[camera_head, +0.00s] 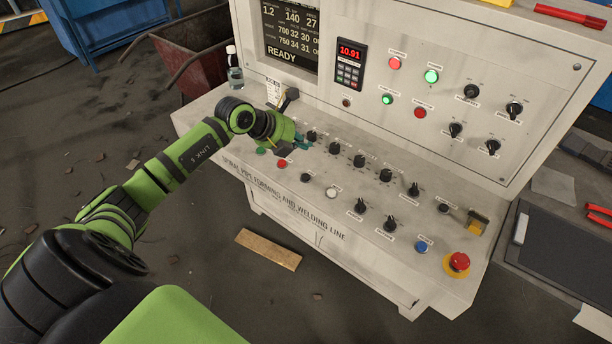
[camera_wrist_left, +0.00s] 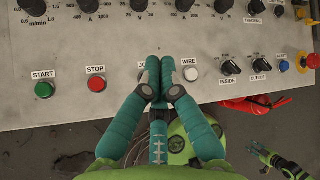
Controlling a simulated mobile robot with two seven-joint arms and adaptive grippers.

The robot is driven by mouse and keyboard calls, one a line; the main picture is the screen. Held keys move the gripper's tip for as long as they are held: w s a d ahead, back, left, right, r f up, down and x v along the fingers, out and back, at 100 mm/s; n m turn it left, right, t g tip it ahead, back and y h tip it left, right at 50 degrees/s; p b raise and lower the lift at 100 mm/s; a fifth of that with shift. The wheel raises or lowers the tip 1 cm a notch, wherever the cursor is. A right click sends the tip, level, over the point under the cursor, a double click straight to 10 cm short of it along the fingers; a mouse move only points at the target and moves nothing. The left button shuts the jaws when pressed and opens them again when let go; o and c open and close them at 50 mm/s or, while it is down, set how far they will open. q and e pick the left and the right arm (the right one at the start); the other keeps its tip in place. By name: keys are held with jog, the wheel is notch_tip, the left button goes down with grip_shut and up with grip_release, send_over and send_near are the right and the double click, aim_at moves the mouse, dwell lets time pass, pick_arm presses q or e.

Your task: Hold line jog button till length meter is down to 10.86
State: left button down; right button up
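The red length meter (camera_head: 350,52) on the upright panel reads 10.91. A dark button (camera_head: 305,177) stands in the front row between the red and white buttons. My left gripper (camera_head: 300,144) is over the sloped panel, its fingers together and empty. In the left wrist view the left fingertips (camera_wrist_left: 160,60) lie between the STOP (camera_wrist_left: 97,84) and WIRE (camera_wrist_left: 191,75) buttons. They cover the button there and part of a label starting "JO". I cannot tell whether they touch the panel. What looks like my right gripper (camera_wrist_left: 268,157) is low at the right, small.
Several black knobs (camera_head: 360,160) line the panel beyond the front buttons. A red emergency stop (camera_head: 459,261) is at its right end. A clear bottle (camera_head: 235,70) stands at the left end. A wooden board (camera_head: 268,249) lies on the floor.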

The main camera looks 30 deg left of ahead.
pick_arm(q)
jog(key=b, duration=0.6)
send_over(303, 177)
notch_tip(303, 177, down, 8)
jog(key=shift+r, duration=0.15)
jog(key=shift+f+b, duration=0.35)
jog(key=shift+f, duration=0.2)
jog(key=shift+f, duration=0.15)
dwell(0.5)
jog(key=shift+f, duration=0.3)
jog(key=shift+s+f+b, duration=0.1)
jog(key=shift+f+b, duration=0.3)
jog(key=shift+b, duration=0.1)
dwell(4.8)
